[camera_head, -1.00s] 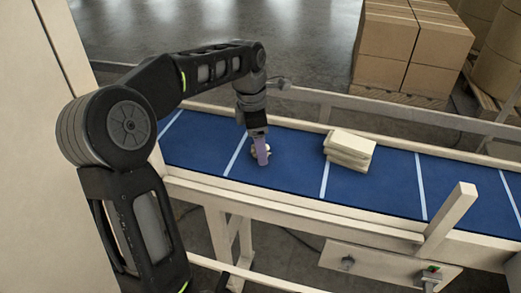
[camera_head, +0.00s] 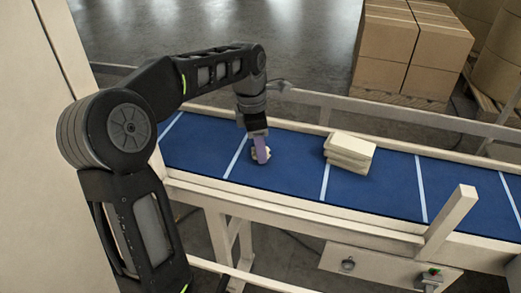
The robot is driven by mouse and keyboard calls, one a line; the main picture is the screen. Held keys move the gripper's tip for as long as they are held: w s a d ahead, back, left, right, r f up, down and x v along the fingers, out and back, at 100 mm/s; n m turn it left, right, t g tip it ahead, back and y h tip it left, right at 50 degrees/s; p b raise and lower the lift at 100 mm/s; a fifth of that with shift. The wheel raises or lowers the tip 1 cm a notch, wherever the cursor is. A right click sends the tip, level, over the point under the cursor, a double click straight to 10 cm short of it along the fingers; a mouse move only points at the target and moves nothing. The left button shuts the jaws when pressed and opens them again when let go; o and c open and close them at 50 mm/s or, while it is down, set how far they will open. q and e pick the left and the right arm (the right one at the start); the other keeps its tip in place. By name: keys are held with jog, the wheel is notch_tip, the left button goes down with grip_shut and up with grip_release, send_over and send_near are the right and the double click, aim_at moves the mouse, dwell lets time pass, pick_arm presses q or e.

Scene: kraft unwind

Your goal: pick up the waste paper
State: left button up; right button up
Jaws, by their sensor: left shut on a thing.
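The waste paper (camera_head: 255,156) is a small, pale crumpled piece at the blue conveyor belt, left of its middle. My left gripper (camera_head: 260,155) points down over it with purple fingers and is shut on it. The fingers hide much of the paper. I cannot tell whether the paper still touches the belt. My right gripper is not in view.
The blue belt (camera_head: 390,190) has white cross lines and pale side rails. A stack of flat kraft packs (camera_head: 349,151) lies on it to the right of my gripper. A pale post (camera_head: 450,220) rises at the front rail. Cartons (camera_head: 415,50) stand on a pallet behind.

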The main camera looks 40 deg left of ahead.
pick_arm(q)
jog(key=shift+r, duration=0.15)
notch_tip(320, 180, up, 5)
jog(key=shift+f+b, duration=0.1)
jog(key=shift+b, duration=0.2)
notch_tip(320, 180, up, 4)
jog(key=p, duration=0.3)
jog(key=shift+f+p, duration=0.1)
jog(key=shift+p, duration=0.2)
jog(key=shift+r+p, duration=0.6)
jog(key=shift+f, duration=0.15)
dwell(0.8)
